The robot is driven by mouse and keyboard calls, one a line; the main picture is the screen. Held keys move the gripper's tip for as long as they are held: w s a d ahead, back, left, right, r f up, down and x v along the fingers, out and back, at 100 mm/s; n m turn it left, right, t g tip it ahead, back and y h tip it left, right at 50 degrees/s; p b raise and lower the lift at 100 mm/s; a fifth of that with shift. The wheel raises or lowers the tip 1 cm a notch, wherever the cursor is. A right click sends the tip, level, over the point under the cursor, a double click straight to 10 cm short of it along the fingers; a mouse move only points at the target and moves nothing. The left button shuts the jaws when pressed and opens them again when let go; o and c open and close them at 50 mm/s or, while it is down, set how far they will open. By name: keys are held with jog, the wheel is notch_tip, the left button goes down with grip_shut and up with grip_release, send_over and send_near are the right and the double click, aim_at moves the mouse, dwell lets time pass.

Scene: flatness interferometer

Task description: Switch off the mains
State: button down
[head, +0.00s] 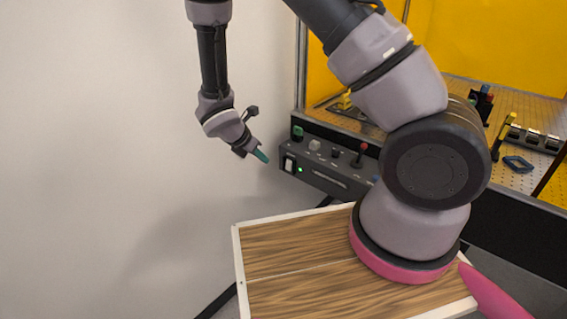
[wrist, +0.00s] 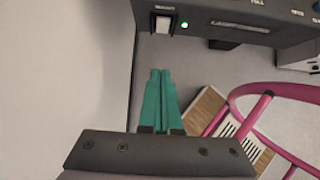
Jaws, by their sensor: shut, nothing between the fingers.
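The mains switch (head: 289,165) is a white rocker in a black frame at the left end of the dark control panel (head: 335,184). A green light (head: 300,170) glows just right of it. In the wrist view the switch (wrist: 162,24) and the lit green light (wrist: 184,25) show at the top. My gripper (head: 262,156) has teal fingers, shut and empty, left of the panel in the head view. In the wrist view the gripper (wrist: 160,73) points up toward the switch, with a visible gap between them. I cannot tell which way the rocker is tilted.
The panel also carries a green knob (head: 298,132), a pale knob (head: 314,146) and a red-topped lever (head: 362,148). A yellow-walled enclosure (head: 480,40) stands behind it. A plain white wall (head: 100,130) is on the left. The space before the switch looks clear.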

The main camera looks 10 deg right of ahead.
aim_at(289, 165)
dwell(0.3)
jog(key=w+d+r+x, duration=0.1)
jog(key=d+x, duration=0.1)
jog(key=x, duration=1.1)
jog(key=shift+w+r, duration=0.15)
jog(key=shift+r, duration=0.2)
jog(key=shift+a, duration=0.1)
